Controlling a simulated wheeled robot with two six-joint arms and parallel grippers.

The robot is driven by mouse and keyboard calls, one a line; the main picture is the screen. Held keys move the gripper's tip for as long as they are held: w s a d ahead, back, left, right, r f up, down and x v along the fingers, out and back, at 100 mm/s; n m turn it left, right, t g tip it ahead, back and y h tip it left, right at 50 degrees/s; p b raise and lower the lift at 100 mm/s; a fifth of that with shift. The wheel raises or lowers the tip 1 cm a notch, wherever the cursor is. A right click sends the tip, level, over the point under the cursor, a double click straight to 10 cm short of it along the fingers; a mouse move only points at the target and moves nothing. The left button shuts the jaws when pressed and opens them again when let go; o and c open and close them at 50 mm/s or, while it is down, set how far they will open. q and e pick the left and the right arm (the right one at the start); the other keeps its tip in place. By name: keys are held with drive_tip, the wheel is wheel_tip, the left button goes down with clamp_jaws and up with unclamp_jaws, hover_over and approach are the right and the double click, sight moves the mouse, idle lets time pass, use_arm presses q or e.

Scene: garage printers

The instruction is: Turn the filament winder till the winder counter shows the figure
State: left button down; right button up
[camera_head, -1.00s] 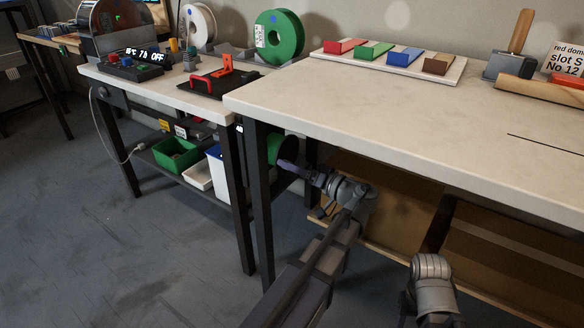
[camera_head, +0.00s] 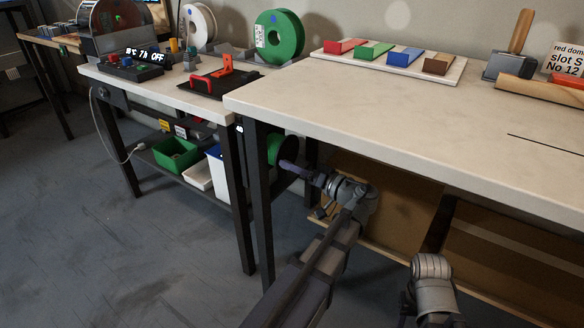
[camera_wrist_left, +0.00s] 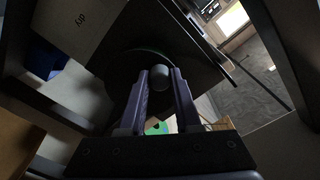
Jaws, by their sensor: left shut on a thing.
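The filament winder shows only in part in the head view, as a green spool (camera_head: 274,148) beneath the front worktop, behind the table legs. A small lit patch, perhaps the winder counter (camera_head: 239,128), is too small to read. My left gripper (camera_head: 284,164) reaches in beside the spool. In the left wrist view, the left gripper (camera_wrist_left: 160,85) is shut on a grey rounded knob (camera_wrist_left: 160,74), which looks like the winder's handle. A large dark round part (camera_wrist_left: 120,55) lies behind the knob. My right gripper is out of view.
The front worktop (camera_head: 380,105) and its legs stand close around my left arm. A green bin (camera_head: 176,158) and a white bin (camera_head: 198,174) sit on the left bench's lower shelf. A red bracket (camera_head: 212,76) lies above. The floor at left is clear.

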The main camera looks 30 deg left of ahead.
use_arm(q)
drive_tip(key=shift+r, duration=0.15)
drive_tip(key=m, duration=0.1)
drive_tip(key=r+m+p, duration=0.1)
drive_tip(key=shift+w+m, duration=0.1)
drive_tip(key=shift+m, duration=0.3)
drive_tip(key=shift+w+r+m+p, duration=0.1)
drive_tip(key=shift+r+m+p, duration=0.15)
drive_tip(key=shift+m+p, duration=0.4)
drive_tip(key=shift+w+r+m+p, duration=0.1)
drive_tip(key=shift+r+m+p, duration=0.15)
drive_tip(key=shift+m, duration=0.7)
drive_tip(key=c, duration=0.6)
unclamp_jaws()
drive_tip(key=d, duration=0.7)
drive_tip(key=shift+s+d, duration=0.4)
drive_tip(key=shift+s, duration=0.05)
drive_tip(key=shift+r, duration=0.1)
